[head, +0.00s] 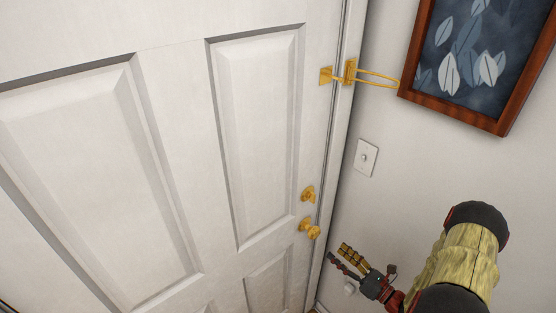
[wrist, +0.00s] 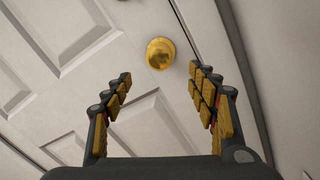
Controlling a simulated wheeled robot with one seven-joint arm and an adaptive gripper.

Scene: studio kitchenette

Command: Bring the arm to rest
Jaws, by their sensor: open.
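My gripper (head: 344,258) is at the lower right of the head view, beside the white door's right edge. In the wrist view my gripper (wrist: 160,83) shows its two fingers spread apart with nothing between them. The brass door knob (head: 309,228) is a little above and left of my gripper in the head view. The knob (wrist: 160,53) shows beyond the fingertips in the wrist view, apart from them. My arm (head: 465,250) reaches in from the lower right, in front of the wall.
The white panelled door (head: 190,100) looks shut in its frame. A brass latch (head: 350,73) with a loop sits high at its edge, a brass deadbolt (head: 308,194) above the knob. A light switch (head: 366,157) and framed leaf picture (head: 470,50) are on the right wall.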

